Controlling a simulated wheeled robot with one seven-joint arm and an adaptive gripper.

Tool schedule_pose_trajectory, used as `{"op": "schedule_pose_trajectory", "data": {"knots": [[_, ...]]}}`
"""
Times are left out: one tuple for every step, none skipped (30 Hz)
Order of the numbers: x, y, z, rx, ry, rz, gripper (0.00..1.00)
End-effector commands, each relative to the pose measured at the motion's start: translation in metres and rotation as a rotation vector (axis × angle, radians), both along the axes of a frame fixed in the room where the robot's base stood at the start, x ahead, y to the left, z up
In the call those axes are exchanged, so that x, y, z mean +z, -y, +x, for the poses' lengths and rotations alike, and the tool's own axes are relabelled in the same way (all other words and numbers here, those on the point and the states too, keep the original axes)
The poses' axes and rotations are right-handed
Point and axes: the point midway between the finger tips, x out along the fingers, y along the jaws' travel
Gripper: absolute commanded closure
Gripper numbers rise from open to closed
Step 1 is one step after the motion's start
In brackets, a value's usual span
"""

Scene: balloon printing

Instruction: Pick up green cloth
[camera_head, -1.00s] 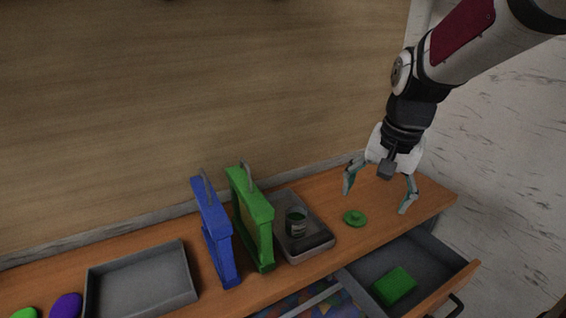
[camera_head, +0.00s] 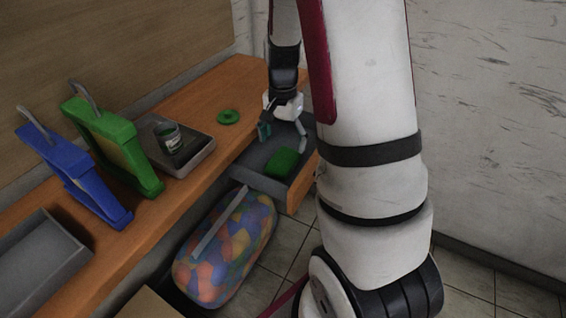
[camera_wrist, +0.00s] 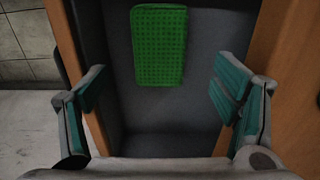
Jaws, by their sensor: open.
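The green cloth (camera_head: 283,161) lies folded in the open drawer (camera_head: 256,179) below the right end of the wooden counter. In the wrist view the cloth (camera_wrist: 159,46) is a textured green rectangle on the drawer's grey floor. It lies ahead of the space between my fingers. My gripper (camera_head: 284,134) is over the drawer, beside the cloth. Its two teal-padded fingers also show wide apart in the wrist view (camera_wrist: 159,93), with nothing between them and the cloth apart from them.
A green ring-shaped lid (camera_head: 229,117) lies on the counter (camera_head: 205,95). A grey tray (camera_head: 190,160) holds a small can (camera_head: 167,137). Green (camera_head: 115,145) and blue (camera_head: 75,175) frames stand to its left. A colourful bag of balloons (camera_head: 226,250) is below the drawer.

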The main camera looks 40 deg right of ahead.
Motion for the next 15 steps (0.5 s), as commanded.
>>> {"op": "schedule_pose_trajectory", "data": {"knots": [[-0.006,0.0,0.0,-0.001,0.0,0.0,0.18],[-0.008,0.0,0.0,0.0,0.0,0.0,0.18],[-0.01,0.0,0.0,0.0,0.0,0.0,0.18],[-0.011,0.0,0.0,0.001,0.0,0.0,0.18],[-0.012,0.0,0.0,0.001,0.0,0.0,0.18],[-0.015,0.0,0.0,0.001,0.0,0.0,0.18],[-0.017,0.001,0.0,0.001,0.0,0.0,0.18],[-0.021,0.001,-0.001,0.001,-0.001,0.001,0.18],[-0.027,0.001,-0.001,0.001,-0.003,0.001,0.18],[-0.032,0.001,-0.001,0.001,-0.003,0.001,0.18],[-0.036,0.002,-0.001,0.001,-0.003,0.001,0.18],[-0.042,0.002,-0.002,0.0,-0.003,0.001,0.18],[-0.047,0.003,-0.001,0.0,-0.003,0.001,0.18],[-0.051,0.002,-0.001,0.0,-0.003,0.001,0.18],[-0.055,0.002,-0.001,0.001,-0.002,0.002,0.18]]}}
